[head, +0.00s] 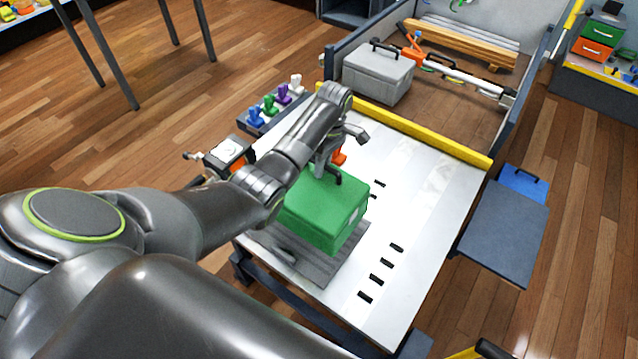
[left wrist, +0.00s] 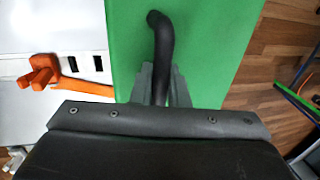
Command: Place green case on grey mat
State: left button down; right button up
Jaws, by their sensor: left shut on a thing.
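The green case (head: 325,206) is at the near left part of the white table, over the grey mat (head: 313,262). I cannot tell whether its underside touches the mat. My left gripper (head: 327,172) is above the case and shut on its black handle. In the left wrist view the black handle (left wrist: 163,45) runs between the two fingers (left wrist: 162,85), with the green case top (left wrist: 205,40) below. My arm hides part of the case and the far left of the mat. My right gripper is not in view.
An orange clamp-like object (left wrist: 42,72) lies beside the case on the white table (head: 420,190). Several coloured knobs (head: 270,104) stand along the left edge. A yellow bar (head: 410,132) borders the back, with a grey case (head: 378,72) beyond. The table's right side is mostly clear.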

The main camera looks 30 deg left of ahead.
aim_at(322, 181)
pick_arm(q)
jog(key=x, duration=0.2)
jog(key=w+x, duration=0.1)
jog(key=x, duration=0.1)
jog(key=shift+d+f+b, duration=0.1)
jog(key=shift+f+b, duration=0.25)
jog(key=shift+f, duration=0.15)
jog(key=shift+s+f, duration=0.2)
jog(key=shift+f, duration=0.05)
jog(key=c, duration=1.4)
grip_release()
jog(key=shift+f, duration=0.15)
jog(key=p+v, duration=0.1)
jog(key=v, duration=1.1)
jog(key=shift+w+r, duration=0.1)
jog(key=shift+r, duration=0.2)
